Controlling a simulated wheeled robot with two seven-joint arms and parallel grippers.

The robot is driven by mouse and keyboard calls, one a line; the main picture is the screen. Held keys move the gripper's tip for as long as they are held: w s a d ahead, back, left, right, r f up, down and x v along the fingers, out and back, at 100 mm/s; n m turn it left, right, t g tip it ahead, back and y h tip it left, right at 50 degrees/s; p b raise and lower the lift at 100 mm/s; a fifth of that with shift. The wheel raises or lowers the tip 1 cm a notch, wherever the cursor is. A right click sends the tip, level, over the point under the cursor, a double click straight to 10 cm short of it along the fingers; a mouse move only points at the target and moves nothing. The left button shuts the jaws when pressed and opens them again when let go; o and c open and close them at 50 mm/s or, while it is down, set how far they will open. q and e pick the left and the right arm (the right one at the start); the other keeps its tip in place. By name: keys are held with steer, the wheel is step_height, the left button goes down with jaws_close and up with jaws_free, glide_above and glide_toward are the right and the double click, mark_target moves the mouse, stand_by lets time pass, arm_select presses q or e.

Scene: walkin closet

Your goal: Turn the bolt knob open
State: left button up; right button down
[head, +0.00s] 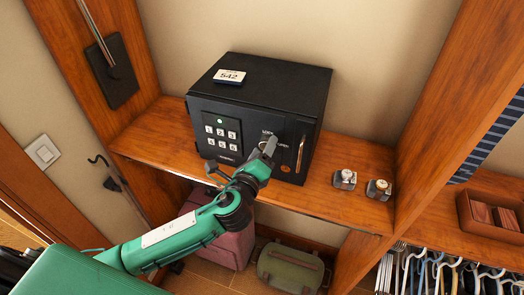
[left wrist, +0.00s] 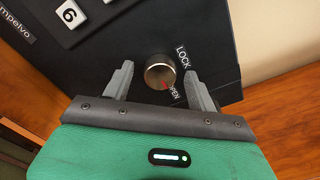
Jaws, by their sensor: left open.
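A black safe (head: 262,112) stands on a wooden shelf. Its round metal bolt knob (left wrist: 160,72) sits on the front face, with LOCK and OPEN labels on its right side in the left wrist view. A red mark on the knob points toward the OPEN label. My left gripper (left wrist: 158,85) is open, its two grey fingers on either side of the knob with gaps visible. In the head view my left gripper (head: 266,152) is in front of the safe and largely hides the knob. My right gripper is not in view.
A keypad (head: 222,135) is left of the knob, and a vertical handle (head: 300,153) is to its right. Two small watch-like items (head: 345,179) rest on the shelf (head: 330,205) to the right. A green bag (head: 290,268) and a pink suitcase (head: 232,243) are below.

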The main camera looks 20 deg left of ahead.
arm_select(q)
steer(key=shift+s, duration=0.1)
steer(key=s+b, duration=0.5)
steer(key=s, duration=0.8)
steer(key=shift+s+a, duration=0.25)
steer(key=shift+s, duration=0.1)
